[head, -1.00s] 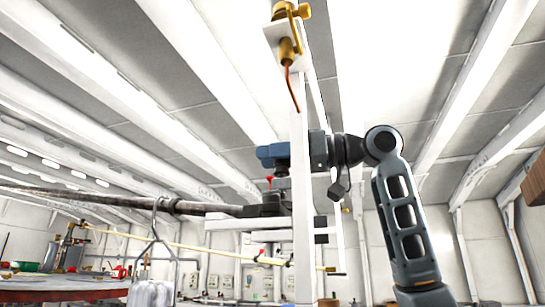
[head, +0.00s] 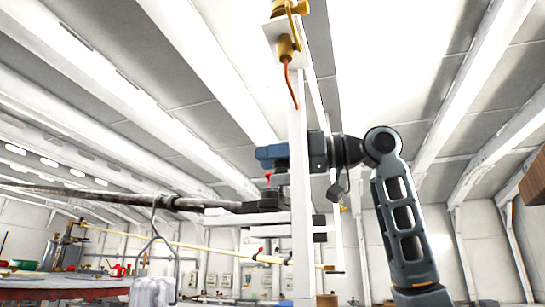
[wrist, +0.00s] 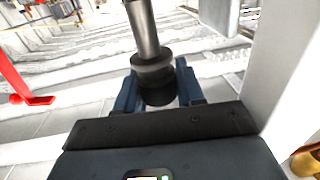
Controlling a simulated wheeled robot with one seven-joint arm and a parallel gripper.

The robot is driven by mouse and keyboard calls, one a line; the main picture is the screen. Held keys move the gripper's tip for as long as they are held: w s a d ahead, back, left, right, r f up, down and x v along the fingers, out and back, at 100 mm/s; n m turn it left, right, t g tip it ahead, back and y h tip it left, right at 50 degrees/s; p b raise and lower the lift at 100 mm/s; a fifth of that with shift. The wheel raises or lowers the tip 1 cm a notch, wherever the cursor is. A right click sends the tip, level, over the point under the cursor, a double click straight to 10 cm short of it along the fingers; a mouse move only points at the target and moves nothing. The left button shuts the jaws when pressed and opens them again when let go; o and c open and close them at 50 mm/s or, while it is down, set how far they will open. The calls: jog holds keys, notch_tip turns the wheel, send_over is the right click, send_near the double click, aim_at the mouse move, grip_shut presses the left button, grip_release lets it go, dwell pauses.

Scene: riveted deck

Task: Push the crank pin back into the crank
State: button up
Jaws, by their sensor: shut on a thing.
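My gripper (wrist: 158,88), with blue fingers, is shut on a dark, collared round piece (wrist: 152,72) that I take to be the crank pin. A grey metal shaft runs up from that piece in the wrist view. In the head view my blue gripper (head: 272,154) is just above a black block (head: 264,198) by the white upright. A small red piece (head: 268,177) shows below the gripper. A long dark rod (head: 135,198) runs from the block to the left. The fingertips' contact is hidden in the head view, and I cannot tell how deep the pin sits.
A white upright post (head: 302,215) stands close to the gripper, with a brass fitting (head: 286,45) and copper tube on top. A red bracket (wrist: 20,85) shows at left in the wrist view. A round table (head: 60,290) with small objects stands at lower left.

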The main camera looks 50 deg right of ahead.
jog(key=shift+f+b, duration=1.45)
jog(key=shift+f, duration=0.8)
dwell(0.8)
jog(key=o, duration=1.1)
jog(key=shift+c, duration=0.2)
